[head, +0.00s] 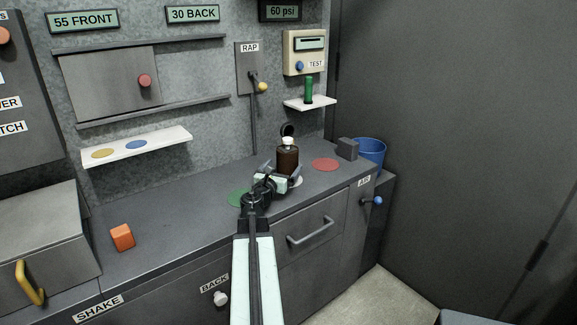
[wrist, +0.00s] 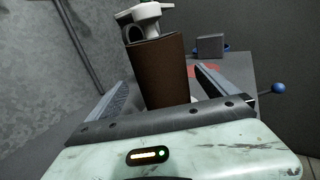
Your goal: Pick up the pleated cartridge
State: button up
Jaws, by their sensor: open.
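A dark brown upright cylinder with a white top (head: 288,160) stands on the counter near the middle; it looks like the pleated cartridge, though pleats are hard to make out. In the wrist view the brown body (wrist: 158,70) fills the space between the two fingers, with its white fitting above. My gripper (head: 283,168) is open, with one finger on each side of the cylinder and gaps visible beside it. The cylinder's lower end is hidden behind my gripper.
Green (head: 238,197) and red (head: 325,165) discs mark the counter. A grey block (head: 347,149) and a blue bin (head: 371,152) stand to the right. An orange block (head: 122,237) sits left. A small shelf (head: 310,103) holds a green cylinder (head: 308,90).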

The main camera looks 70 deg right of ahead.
aim_at(288, 138)
jog(key=d, duration=0.4)
jog(key=shift+s+f, duration=0.1)
jog(key=shift+s, duration=0.05)
jog(key=shift+a, duration=0.1)
jog(key=c, duration=2.1)
notch_tip(288, 138, up, 10)
jog(key=p, duration=1)
jog(key=shift+s, duration=0.1)
